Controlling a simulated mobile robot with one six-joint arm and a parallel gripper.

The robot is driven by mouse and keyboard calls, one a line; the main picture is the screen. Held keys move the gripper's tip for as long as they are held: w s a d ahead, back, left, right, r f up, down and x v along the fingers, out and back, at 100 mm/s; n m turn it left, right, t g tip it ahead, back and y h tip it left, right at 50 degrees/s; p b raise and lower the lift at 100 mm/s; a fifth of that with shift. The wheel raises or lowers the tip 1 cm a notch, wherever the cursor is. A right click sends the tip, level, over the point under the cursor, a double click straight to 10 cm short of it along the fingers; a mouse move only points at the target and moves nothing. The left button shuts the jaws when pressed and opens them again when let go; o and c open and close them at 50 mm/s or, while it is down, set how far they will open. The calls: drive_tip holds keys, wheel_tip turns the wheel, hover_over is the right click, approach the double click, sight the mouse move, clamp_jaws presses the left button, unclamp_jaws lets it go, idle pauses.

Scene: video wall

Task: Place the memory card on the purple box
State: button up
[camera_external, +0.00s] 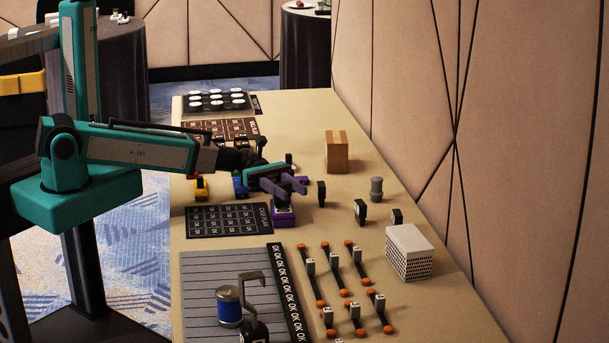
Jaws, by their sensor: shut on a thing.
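The purple box (284,216) stands on the long beige table, to the right of a dark printed mat. My gripper (289,191) is directly over the purple box, its purple-grey fingers pointing right and down. It is shut on a small, pale thing with a dark part (283,204), likely the memory card. This thing is mostly hidden by the fingers. It sits at or just above the top of the purple box; I cannot tell whether they touch.
Small black upright items (360,211) stand to the right, near a grey cylinder (376,189). A wooden block (336,152) is behind. A blue box (240,187) and a yellow box (201,190) are left. A white dotted box (409,252) and orange-ended sliders (335,270) are in front.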

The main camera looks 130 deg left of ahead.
drive_tip(key=o, duration=1)
drive_tip(key=shift+o, duration=0.2)
drive_tip(key=shift+r, duration=0.1)
drive_tip(key=b+v, duration=0.2)
drive_tip(key=v, duration=1)
